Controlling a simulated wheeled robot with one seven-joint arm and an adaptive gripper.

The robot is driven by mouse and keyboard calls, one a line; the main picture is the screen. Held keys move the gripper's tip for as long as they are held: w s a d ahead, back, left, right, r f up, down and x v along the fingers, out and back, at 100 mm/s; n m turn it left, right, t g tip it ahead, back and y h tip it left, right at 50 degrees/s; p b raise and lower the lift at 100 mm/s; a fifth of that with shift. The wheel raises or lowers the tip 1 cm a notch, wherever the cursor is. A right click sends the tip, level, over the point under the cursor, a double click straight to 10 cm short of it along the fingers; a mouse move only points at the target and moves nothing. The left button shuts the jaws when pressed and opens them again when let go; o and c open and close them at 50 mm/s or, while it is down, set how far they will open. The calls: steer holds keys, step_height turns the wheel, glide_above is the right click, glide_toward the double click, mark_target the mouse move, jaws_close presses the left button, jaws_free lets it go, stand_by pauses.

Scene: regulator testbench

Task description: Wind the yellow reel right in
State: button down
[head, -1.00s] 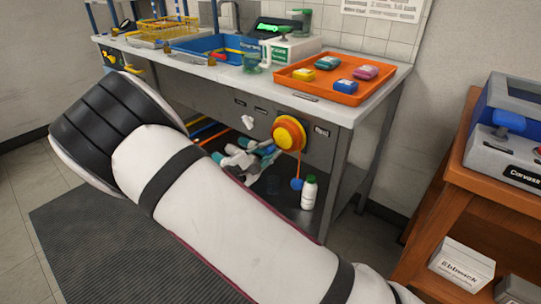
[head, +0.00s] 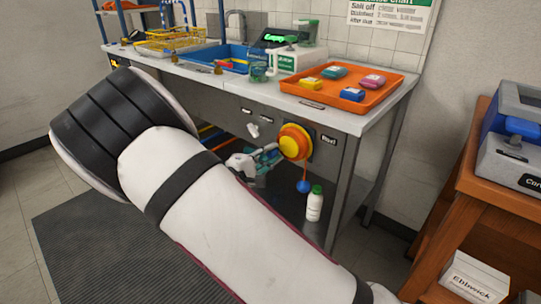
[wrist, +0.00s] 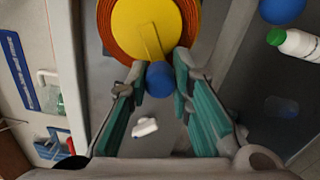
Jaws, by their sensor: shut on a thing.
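The yellow reel (head: 294,141), with an orange rim, is mounted on the bench's front panel; it also fills the top of the wrist view (wrist: 135,20). A yellow crank arm (wrist: 152,42) on its face ends in a blue knob (wrist: 159,78). My gripper (wrist: 160,84) is shut on this knob, one teal-padded finger on each side; in the head view it shows just left of and below the reel (head: 264,156). An orange cord (head: 303,169) hangs from the reel to a blue ball (head: 304,186), which hangs a short way below the reel.
A white bottle with a green cap (head: 314,204) stands on the lower shelf, beside and below the ball. A white handle (head: 253,130) sticks out of the panel left of the reel. An orange tray (head: 385,92) lies on the bench top. A wooden stand (head: 480,190) is at right.

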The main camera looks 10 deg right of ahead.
steer(key=c, duration=1.4)
jaws_free()
steer(key=shift+a, duration=0.1)
steer(key=v, duration=1.2)
